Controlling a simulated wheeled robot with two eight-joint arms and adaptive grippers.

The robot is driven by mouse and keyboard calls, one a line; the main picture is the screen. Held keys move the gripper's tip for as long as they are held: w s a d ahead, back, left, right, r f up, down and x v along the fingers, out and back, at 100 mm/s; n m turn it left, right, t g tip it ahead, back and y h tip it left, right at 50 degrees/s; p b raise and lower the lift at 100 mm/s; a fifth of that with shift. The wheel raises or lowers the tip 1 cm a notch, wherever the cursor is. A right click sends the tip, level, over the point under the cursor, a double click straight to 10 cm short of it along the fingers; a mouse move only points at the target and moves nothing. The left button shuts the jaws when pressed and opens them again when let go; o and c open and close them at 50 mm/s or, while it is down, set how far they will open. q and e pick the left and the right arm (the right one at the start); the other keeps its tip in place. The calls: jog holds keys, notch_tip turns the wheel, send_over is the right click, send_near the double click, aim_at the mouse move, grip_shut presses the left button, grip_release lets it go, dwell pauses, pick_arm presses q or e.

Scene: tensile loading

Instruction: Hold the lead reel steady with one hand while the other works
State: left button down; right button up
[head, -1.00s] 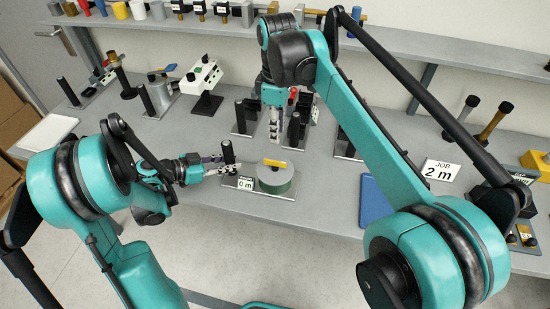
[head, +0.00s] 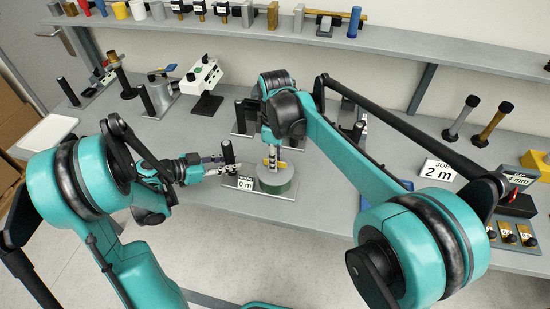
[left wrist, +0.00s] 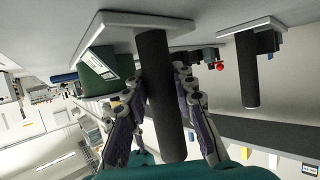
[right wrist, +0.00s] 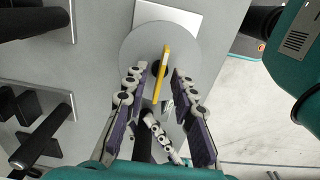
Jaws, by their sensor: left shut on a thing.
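The lead reel (head: 276,184) is a green drum with a grey top, standing on a plate with a black upright post (head: 228,152) and a "0 m" label (head: 245,184). My left gripper (head: 222,164) is shut on the post. The left wrist view shows the post (left wrist: 166,105) between its fingers, beside the green reel (left wrist: 103,70). My right gripper (right wrist: 157,76) is above the reel top, pointing down. Its fingers are open, one on each side of the yellow bar (right wrist: 162,70), with gaps visible. Contact with the reel top cannot be told.
A "JOB 2 m" card (head: 438,173) stands to the right. Other black-posted fixtures stand behind the reel. A white fixture (head: 203,78) stands at the back left. The bench front left of the reel is clear.

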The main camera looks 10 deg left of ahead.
grip_shut()
jog(key=shift+m, duration=0.3)
jog(key=m, duration=1.1)
jog(key=shift+m, duration=0.4)
jog(key=m, duration=1.3)
jog(key=shift+m, duration=0.3)
